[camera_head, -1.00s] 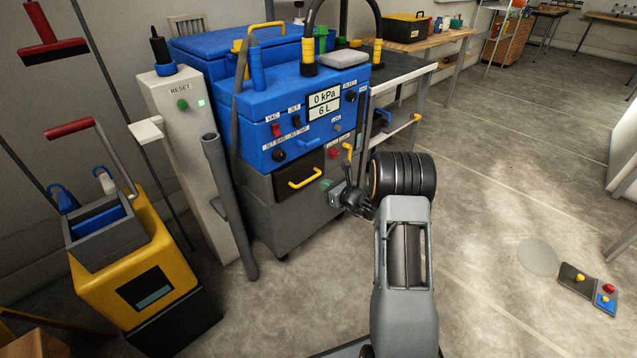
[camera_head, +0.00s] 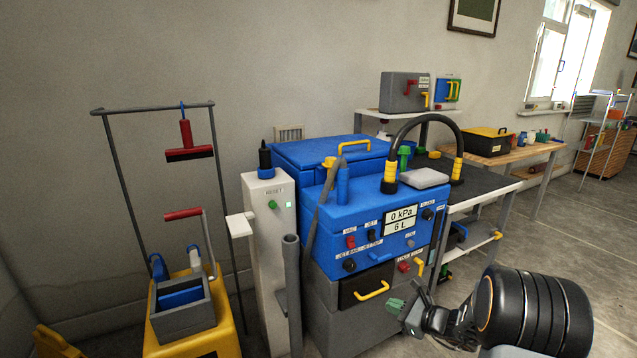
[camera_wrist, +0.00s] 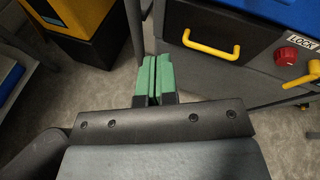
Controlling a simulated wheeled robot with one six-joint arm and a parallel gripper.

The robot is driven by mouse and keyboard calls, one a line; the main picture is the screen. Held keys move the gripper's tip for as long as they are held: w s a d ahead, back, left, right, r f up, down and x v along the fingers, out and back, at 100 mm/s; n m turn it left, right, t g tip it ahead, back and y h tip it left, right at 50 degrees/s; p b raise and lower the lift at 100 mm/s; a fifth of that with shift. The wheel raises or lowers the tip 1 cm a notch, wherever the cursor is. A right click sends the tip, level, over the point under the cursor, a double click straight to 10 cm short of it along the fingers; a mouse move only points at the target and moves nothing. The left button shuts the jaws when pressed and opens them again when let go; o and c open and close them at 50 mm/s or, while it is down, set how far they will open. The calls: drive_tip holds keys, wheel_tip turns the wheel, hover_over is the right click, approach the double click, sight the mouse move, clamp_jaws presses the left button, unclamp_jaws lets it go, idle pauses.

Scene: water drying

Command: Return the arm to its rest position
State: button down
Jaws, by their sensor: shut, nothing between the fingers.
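My gripper (camera_head: 395,306) has green finger pads and is in front of the blue and grey machine, close to its dark drawer (camera_head: 364,289) with a yellow handle. In the wrist view my gripper (camera_wrist: 152,80) shows its two green fingers side by side, shut and empty. The drawer (camera_wrist: 205,30) and its yellow handle are ahead and to the right there. I cannot tell the exact gap between the fingers and the machine. My arm is bent at the lower right of the head view.
The blue machine (camera_head: 345,225) has a display reading 0 kPa and 6 L. A pale RESET post (camera_head: 262,250) stands left of it. A yellow mop bucket (camera_head: 232,335) is further left. A red squeegee (camera_head: 188,152) hangs on a rack. A wooden bench (camera_head: 510,157) stands behind right.

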drive_tip(key=s+a+r+n+g+h+p, duration=0.1)
drive_tip(key=s+a+r+n+g+p, duration=0.3)
drive_tip(key=r, duration=0.4)
drive_tip(key=s+a+r+n+g+h+p, duration=0.1)
drive_tip(key=s+a+r+n+p, duration=0.2)
drive_tip(key=s+r+n+p, duration=0.3)
drive_tip(key=s+a+r+n+g+p, duration=0.3)
drive_tip(key=s+r+n, duration=0.15)
drive_tip(key=r, duration=0.45)
drive_tip(key=s+d+r+n+h+p, duration=0.2)
drive_tip(key=s+r+n+h+p, duration=0.2)
drive_tip(key=r+n+p, duration=0.1)
drive_tip(key=s+d+r+n+t+h+p, duration=0.1)
drive_tip(key=s+d+r+n+h+p, duration=0.1)
drive_tip(key=r, duration=0.5)
drive_tip(key=s+n+h+p, duration=0.1)
drive_tip(key=s+n+p, duration=0.1)
drive_tip(key=n+p, duration=0.1)
drive_tip(key=shift+s+r+h, duration=0.35)
drive_tip(key=shift+r+h, duration=0.05)
